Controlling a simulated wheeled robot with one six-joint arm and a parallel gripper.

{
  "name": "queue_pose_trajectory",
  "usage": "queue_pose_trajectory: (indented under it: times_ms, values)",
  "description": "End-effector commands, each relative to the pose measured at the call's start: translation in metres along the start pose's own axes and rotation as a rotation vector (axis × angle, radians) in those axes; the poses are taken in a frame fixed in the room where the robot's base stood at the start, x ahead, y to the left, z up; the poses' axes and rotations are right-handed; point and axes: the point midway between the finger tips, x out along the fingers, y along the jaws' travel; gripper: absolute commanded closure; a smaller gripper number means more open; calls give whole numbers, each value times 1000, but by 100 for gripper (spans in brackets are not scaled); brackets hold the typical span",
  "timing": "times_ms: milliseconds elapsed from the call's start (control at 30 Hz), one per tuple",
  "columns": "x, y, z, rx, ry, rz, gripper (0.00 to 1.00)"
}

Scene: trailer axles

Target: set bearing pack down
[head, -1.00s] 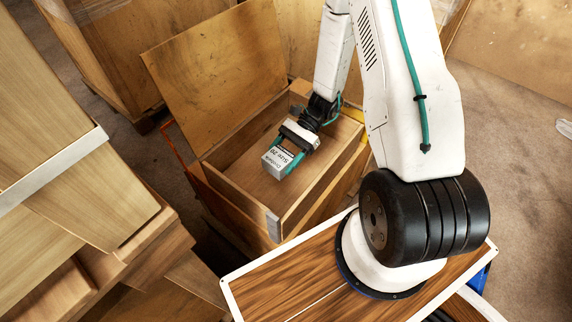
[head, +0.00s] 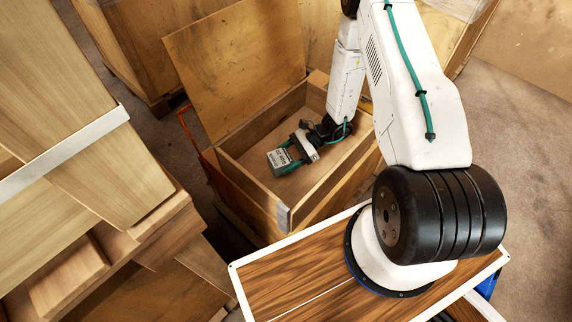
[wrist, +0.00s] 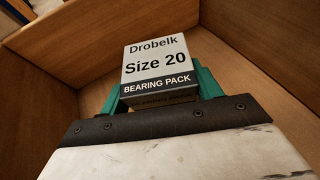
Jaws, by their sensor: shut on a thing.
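The bearing pack (head: 279,159) is a small grey-white box with a dark band. In the wrist view the bearing pack (wrist: 158,65) reads "Drobelk Size 20 BEARING PACK". My gripper (head: 290,155) is inside the open wooden crate (head: 242,185), its green fingers (wrist: 207,82) shut on the sides of the pack. The pack is low in the crate, near the left wall. I cannot tell whether its underside touches the crate floor.
The crate's raised lid (head: 232,68) stands behind it. Wooden boards and boxes (head: 80,120) fill the left side. A wood-topped surface with white edging (head: 270,285) is in front. The crate floor around the pack is mostly clear.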

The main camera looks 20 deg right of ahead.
Motion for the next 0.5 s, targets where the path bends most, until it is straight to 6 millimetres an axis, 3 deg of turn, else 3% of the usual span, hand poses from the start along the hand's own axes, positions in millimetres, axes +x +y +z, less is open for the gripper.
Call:
queue_pose_trajectory:
  times_ms: [300,500]
  values:
    - [15,1,-36,2,-1,1,70]
    - [15,0,-37,0,0,0,70]
